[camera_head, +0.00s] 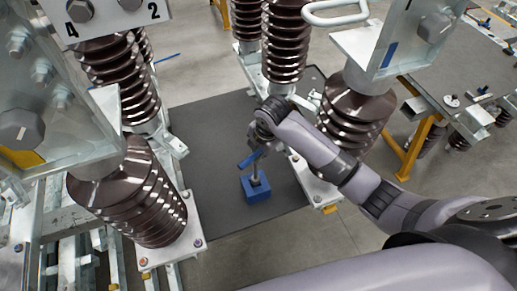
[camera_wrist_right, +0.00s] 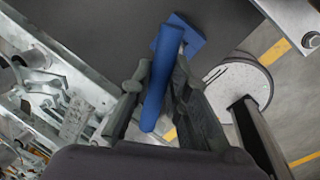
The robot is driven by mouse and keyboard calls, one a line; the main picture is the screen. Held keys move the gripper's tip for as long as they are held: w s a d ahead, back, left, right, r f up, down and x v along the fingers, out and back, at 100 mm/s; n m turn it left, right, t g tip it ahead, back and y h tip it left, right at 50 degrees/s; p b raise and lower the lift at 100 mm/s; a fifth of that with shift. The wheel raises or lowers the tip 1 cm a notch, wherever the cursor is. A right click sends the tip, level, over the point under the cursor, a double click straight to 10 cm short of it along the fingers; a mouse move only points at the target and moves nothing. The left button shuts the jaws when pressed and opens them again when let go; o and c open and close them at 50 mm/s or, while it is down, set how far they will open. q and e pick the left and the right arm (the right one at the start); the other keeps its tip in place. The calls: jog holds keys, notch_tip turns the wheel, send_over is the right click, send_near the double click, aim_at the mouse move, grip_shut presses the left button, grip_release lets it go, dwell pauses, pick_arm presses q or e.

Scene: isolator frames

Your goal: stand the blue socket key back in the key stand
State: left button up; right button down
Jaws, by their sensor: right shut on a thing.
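The blue socket key (camera_head: 249,159) has a blue bar handle at the top and a grey shaft below it. My right gripper (camera_head: 258,146) is shut on the handle from above, and in the right wrist view the handle (camera_wrist_right: 161,75) lies between the two dark fingers (camera_wrist_right: 158,88). The key stand (camera_head: 257,192) is a blue block on the dark mat. The shaft points down onto the stand and looks upright; I cannot tell how deep it sits. The stand also shows partly behind the handle in the right wrist view (camera_wrist_right: 193,40). My left gripper is not in view.
Brown ribbed insulators (camera_head: 128,195) stand on metal frames to the left, and another (camera_head: 352,118) stands close to my right arm. The dark mat (camera_head: 215,205) is clear around the stand. A workbench (camera_head: 455,75) with small parts is at the upper right.

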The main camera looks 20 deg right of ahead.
jog(key=shift+f, duration=0.3)
jog(key=shift+w+f, duration=0.1)
jog(key=shift+f, duration=0.15)
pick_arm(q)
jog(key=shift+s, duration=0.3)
pick_arm(e)
jog(key=c, duration=1.5)
grip_release()
jog(key=shift+c, duration=0.2)
jog(key=shift+r, duration=0.15)
jog(key=shift+r, duration=0.3)
pick_arm(q)
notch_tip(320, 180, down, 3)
jog(key=b, duration=0.3)
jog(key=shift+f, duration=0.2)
pick_arm(e)
jog(key=a+v, duration=0.1)
jog(key=v, duration=1.1)
jog(key=shift+d+r, duration=0.25)
jog(key=shift+d, duration=0.25)
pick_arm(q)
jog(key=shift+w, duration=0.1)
